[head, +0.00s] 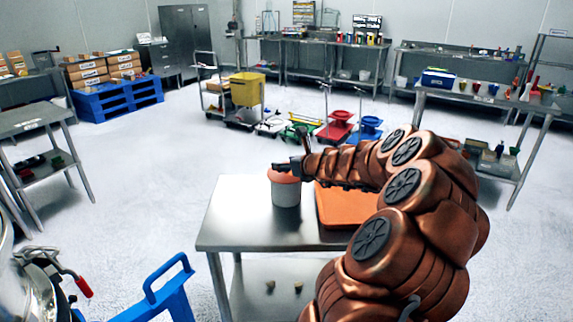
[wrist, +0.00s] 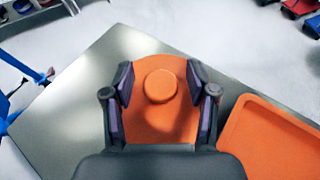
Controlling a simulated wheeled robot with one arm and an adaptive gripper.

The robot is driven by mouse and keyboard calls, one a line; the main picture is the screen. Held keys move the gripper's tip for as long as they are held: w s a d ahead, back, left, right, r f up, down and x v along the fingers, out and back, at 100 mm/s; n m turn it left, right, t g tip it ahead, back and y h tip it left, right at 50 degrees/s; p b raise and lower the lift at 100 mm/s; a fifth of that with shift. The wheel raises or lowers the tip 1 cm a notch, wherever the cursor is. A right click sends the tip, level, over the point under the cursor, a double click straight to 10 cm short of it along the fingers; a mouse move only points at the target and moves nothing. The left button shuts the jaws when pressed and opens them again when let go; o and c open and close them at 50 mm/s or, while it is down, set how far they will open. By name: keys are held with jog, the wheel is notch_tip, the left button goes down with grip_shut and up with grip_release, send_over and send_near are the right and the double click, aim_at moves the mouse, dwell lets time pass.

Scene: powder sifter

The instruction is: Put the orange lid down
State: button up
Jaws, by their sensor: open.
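The orange lid (wrist: 158,112) is round with a raised knob (wrist: 160,86) in its middle. In the head view the lid (head: 284,176) sits on top of a pale grey cylindrical container (head: 286,193), which stands upright on the steel table (head: 232,226). My gripper (wrist: 160,80) is open, with one finger on each side of the knob, over the lid. In the head view my gripper (head: 286,166) is just above the lid. Whether the fingers touch the lid cannot be told. The wrist view hides the container under the lid.
An orange tray (head: 335,206) lies on the table to the right of the container, partly behind my arm. Bare tabletop lies left and in front of the container. A blue cart handle (head: 168,280) stands at the lower left. Two small items lie on the lower shelf.

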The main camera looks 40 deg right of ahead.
jog(key=v, duration=1.2)
jog(key=shift+r, duration=0.15)
